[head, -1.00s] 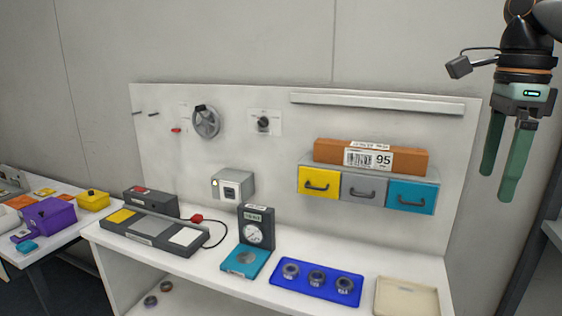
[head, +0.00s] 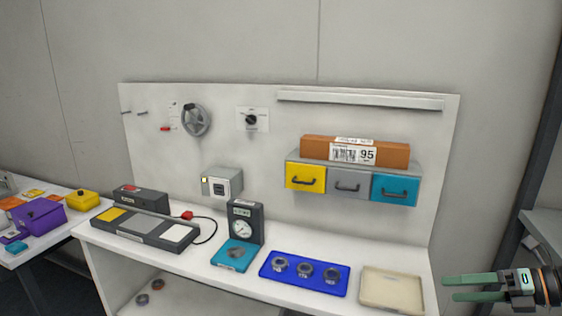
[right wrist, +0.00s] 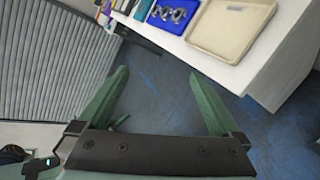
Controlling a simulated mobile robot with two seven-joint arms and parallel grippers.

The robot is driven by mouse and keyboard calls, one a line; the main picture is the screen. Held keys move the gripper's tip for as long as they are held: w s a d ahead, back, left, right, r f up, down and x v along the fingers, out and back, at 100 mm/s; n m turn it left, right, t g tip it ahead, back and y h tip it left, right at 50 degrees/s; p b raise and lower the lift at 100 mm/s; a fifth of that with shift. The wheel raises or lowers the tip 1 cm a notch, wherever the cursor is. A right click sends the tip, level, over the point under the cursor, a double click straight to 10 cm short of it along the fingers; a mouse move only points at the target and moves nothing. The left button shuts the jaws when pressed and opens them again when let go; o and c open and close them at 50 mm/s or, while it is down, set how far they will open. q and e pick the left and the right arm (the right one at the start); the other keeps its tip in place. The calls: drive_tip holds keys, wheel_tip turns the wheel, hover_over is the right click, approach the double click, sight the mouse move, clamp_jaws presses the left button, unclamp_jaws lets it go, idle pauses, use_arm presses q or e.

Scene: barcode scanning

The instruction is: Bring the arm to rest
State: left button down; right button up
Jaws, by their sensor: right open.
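My right gripper (head: 445,287) is at the lower right of the head view, beside the bench's right end, with its green fingers pointing left. In the right wrist view its two fingers (right wrist: 160,85) stand wide apart with only the dark floor between them. It is open and empty. My left gripper is not in view.
The white bench (head: 205,262) carries a beige tray (head: 392,303) at its right end, close to my right fingers. A blue tray (head: 304,286) with rings, a dial gauge (head: 242,229) and an orange box (head: 311,150) on the drawers are further left.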

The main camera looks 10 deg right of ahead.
drive_tip(key=s+a+f+m+t+h, duration=0.2)
drive_tip(key=s+f+m, duration=0.1)
drive_tip(key=f+m, duration=0.45)
drive_tip(key=s+a+f+m+t+h, duration=0.2)
drive_tip(key=s+a+f+m, duration=0.1)
drive_tip(key=f+m, duration=0.4)
drive_tip(key=s+a+f+m+t+h, duration=0.1)
drive_tip(key=s+a+f+m+h, duration=0.1)
drive_tip(key=f+m, duration=0.5)
drive_tip(key=s+a+f+m+g, duration=0.1)
drive_tip(key=s+a+f+m, duration=0.2)
drive_tip(key=a, duration=0.3)
drive_tip(key=s+a+f+m+g+h, duration=0.1)
drive_tip(key=s+a+f+m, duration=0.1)
drive_tip(key=a, duration=0.4)
drive_tip(key=s+a+f+m+g, duration=0.1)
drive_tip(key=s+a+f+m, duration=0.2)
drive_tip(key=a+f+m, duration=0.1)
drive_tip(key=a+m, duration=0.1)
drive_tip(key=a, duration=0.1)
drive_tip(key=shift+s+a+f+g, duration=0.25)
drive_tip(key=shift+s+a+g, duration=0.05)
